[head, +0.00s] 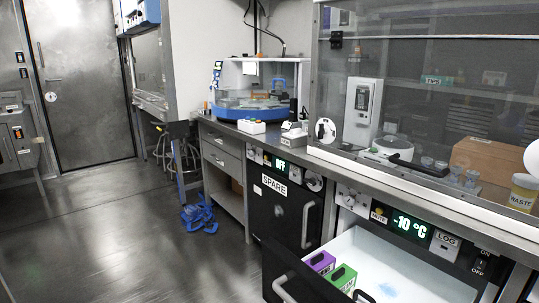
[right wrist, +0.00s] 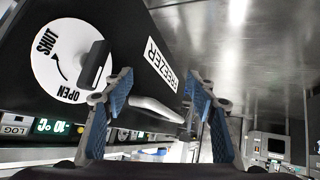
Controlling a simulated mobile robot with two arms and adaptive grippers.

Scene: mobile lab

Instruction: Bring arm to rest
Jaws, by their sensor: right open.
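My right gripper (right wrist: 159,78) shows in the right wrist view with its two blue-padded fingers spread apart and nothing gripped. It faces the black freezer drawer front (right wrist: 125,40). The grey drawer handle (right wrist: 155,106) appears between the fingers in the picture; I cannot tell whether they touch it. In the head view the freezer drawer (head: 345,250) is pulled out, with a purple box (head: 320,262) and a green box (head: 342,277) inside. The right gripper cannot be made out clearly there. My left gripper is in neither view.
A dial marked SHUT and OPEN (right wrist: 62,62) is on the drawer front. A closed SPARE unit (head: 283,205) stands beside the open drawer. The glass-fronted hood (head: 430,95) is above the counter.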

